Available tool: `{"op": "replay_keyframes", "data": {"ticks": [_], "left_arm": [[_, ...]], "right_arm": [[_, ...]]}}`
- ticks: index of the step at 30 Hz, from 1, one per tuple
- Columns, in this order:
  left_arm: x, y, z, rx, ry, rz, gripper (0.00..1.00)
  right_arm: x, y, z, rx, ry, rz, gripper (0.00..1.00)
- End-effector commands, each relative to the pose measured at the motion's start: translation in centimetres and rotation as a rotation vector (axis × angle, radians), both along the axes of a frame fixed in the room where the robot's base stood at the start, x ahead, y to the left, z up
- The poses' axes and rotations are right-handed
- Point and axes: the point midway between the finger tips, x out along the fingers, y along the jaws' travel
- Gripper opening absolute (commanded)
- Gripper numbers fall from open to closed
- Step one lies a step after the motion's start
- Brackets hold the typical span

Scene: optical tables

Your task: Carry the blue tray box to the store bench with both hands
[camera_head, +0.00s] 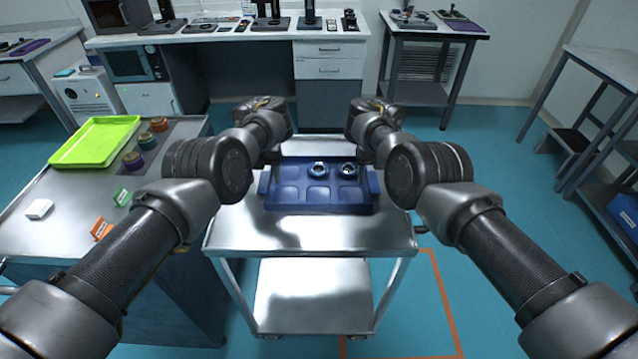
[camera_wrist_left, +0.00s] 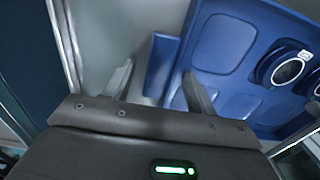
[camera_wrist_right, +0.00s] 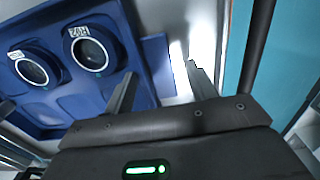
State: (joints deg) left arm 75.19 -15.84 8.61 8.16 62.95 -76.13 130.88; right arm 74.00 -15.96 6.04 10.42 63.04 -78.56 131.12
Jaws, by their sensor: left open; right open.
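The blue tray box (camera_head: 318,197) sits on the top of a steel cart (camera_head: 310,235), with two dark round parts (camera_head: 347,170) in its compartments. My left gripper (camera_wrist_left: 158,70) is open, with its fingers on either side of the tray's left handle (camera_wrist_left: 160,62). My right gripper (camera_wrist_right: 160,69) is open, with its fingers on either side of the right handle (camera_wrist_right: 157,62). I cannot tell whether any finger touches a handle. In the head view both fingertips are hidden behind my arms.
A steel table (camera_head: 40,225) at left holds a green tray (camera_head: 95,141) and small items. A long white bench (camera_head: 230,37) with equipment stands at the back, a smaller table (camera_head: 436,27) right of it. A shelved bench (camera_head: 605,65) stands at far right. Floor right of the cart is clear.

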Motion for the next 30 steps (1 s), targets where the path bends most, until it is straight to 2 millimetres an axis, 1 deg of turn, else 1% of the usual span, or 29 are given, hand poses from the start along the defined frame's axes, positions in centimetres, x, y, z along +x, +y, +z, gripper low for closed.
{"op": "replay_keyframes", "data": {"ticks": [10,22,23,30], "left_arm": [[0.00,0.00,-0.23,0.000,0.000,0.001,0.56],[0.01,0.00,-0.20,0.000,0.000,0.001,0.04],[0.01,0.00,-0.20,0.000,0.000,0.001,0.02],[0.04,0.00,-0.04,0.000,-0.002,0.001,0.02]], "right_arm": [[-0.02,-0.01,-0.27,0.000,0.001,-0.001,0.56],[-0.02,-0.01,-0.24,0.000,0.000,-0.001,0.04],[-0.02,-0.01,-0.24,0.000,0.000,-0.001,0.02],[0.02,-0.01,-0.08,0.000,-0.001,-0.001,0.02]]}}
